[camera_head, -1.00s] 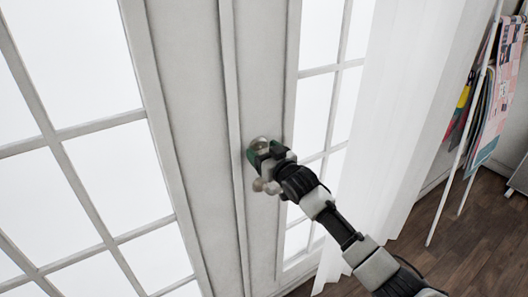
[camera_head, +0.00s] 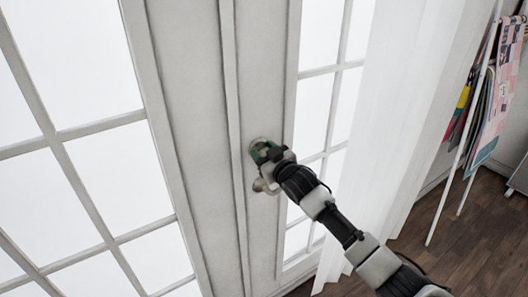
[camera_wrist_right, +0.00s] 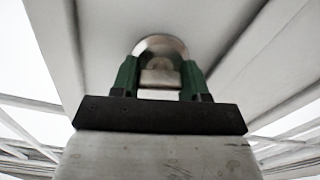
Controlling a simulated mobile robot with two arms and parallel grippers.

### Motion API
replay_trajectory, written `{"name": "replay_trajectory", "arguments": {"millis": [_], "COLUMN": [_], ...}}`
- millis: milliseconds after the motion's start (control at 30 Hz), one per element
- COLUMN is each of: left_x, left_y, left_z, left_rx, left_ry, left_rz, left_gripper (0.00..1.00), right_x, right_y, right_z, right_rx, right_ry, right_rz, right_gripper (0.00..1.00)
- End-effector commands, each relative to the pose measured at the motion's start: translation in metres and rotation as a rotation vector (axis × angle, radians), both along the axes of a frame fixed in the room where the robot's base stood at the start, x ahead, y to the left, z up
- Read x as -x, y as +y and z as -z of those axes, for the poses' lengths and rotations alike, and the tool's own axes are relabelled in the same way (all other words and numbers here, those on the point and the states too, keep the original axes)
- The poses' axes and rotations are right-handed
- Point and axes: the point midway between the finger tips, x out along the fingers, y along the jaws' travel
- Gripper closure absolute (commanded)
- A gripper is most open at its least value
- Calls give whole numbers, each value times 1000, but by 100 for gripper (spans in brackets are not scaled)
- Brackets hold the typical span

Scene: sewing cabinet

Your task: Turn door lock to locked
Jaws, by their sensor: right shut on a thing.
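The door lock (camera_head: 260,143) is a round metal piece on the white door (camera_head: 262,70), above a round door knob (camera_head: 261,185). My right gripper (camera_head: 267,152) is at the lock, its green fingers covering much of it in the head view. In the right wrist view, the lock's round plate (camera_wrist_right: 160,45) shows behind the fingers, and its thumb-turn (camera_wrist_right: 160,77) sits between the two green fingers (camera_wrist_right: 160,80). The gripper is shut on the thumb-turn. My left gripper is not in view.
Glass panes fill the door panels on both sides. A white curtain (camera_head: 400,120) hangs to the right of the lock. A rack with hanging fabrics (camera_head: 490,110) stands farther right on the wooden floor (camera_head: 450,225).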

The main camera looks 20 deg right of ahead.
Motion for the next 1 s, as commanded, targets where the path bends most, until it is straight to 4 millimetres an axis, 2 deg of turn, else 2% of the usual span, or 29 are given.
{"name": "replay_trajectory", "arguments": {"millis": [1000], "left_x": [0], "left_y": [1], "left_z": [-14], "left_rx": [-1], "left_ry": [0], "left_rz": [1], "left_gripper": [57], "right_x": [0], "right_y": [1], "right_z": [1], "right_rx": [927], "right_ry": [-260], "right_rz": [-1], "right_gripper": [79]}}
